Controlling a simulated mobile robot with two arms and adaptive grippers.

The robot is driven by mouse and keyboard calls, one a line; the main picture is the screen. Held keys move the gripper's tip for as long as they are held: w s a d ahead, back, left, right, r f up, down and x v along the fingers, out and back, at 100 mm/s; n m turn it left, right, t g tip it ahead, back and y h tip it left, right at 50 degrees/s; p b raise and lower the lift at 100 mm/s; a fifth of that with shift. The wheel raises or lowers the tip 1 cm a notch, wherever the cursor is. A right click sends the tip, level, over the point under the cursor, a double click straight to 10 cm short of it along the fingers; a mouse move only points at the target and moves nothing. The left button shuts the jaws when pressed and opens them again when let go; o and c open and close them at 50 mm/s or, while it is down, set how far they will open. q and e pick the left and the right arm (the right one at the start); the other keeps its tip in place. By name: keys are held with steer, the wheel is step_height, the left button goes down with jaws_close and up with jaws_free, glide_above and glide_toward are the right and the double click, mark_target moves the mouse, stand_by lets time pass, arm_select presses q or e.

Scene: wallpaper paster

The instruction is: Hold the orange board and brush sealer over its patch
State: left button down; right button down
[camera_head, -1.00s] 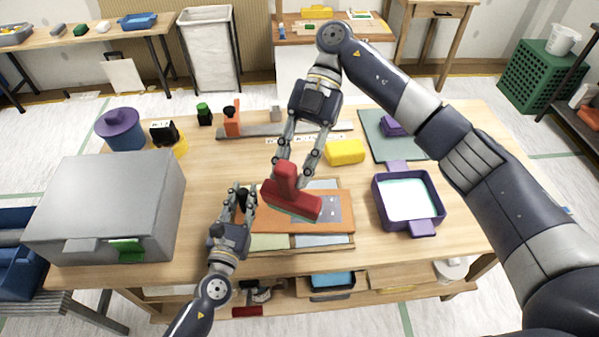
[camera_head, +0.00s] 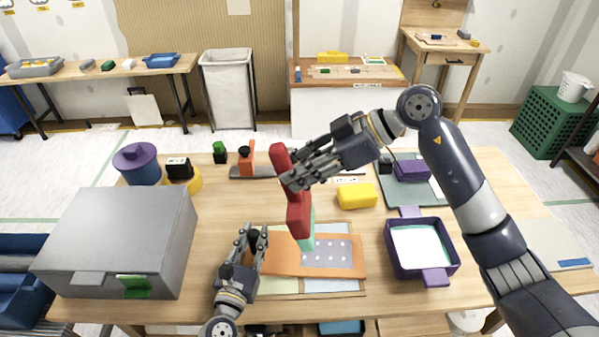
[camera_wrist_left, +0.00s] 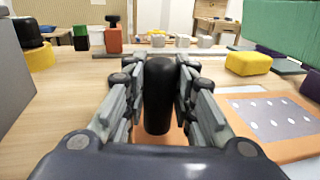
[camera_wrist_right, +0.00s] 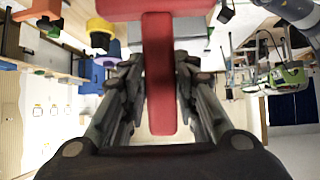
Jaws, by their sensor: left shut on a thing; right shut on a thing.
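The orange board (camera_head: 283,265) lies on the table with a grey, white-dotted patch (camera_head: 328,253) on its right part. My left gripper (camera_head: 252,240) is shut on the board's black knob (camera_wrist_left: 158,95) at its left end. My right gripper (camera_head: 288,178) is shut on the handle of a red brush (camera_head: 298,213) with a pale green pad (camera_head: 306,238). The brush is tilted on edge, and its pad (camera_wrist_left: 285,32) shows raised above the board in the left wrist view. The brush hides part of the board behind it. A purple tray (camera_head: 452,262) holds a whitish surface.
A grey box (camera_head: 115,230) with a green latch stands at the left. A yellow block (camera_head: 357,195) lies behind the board. A purple lidded pot (camera_head: 138,165) and an orange tool (camera_head: 246,160) stand at the back left. Pale sheets (camera_head: 275,286) lie under the board.

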mark_target(302, 193)
steer(key=shift+d, duration=0.1)
steer(key=shift+f, duration=3.25)
steer(key=shift+f, duration=1.3)
steer(key=shift+r, duration=0.1)
stand_by(1.1)
steer(key=d, duration=0.8)
steer(key=shift+s, duration=0.35)
steer(key=shift+a, duration=0.15)
stand_by(1.1)
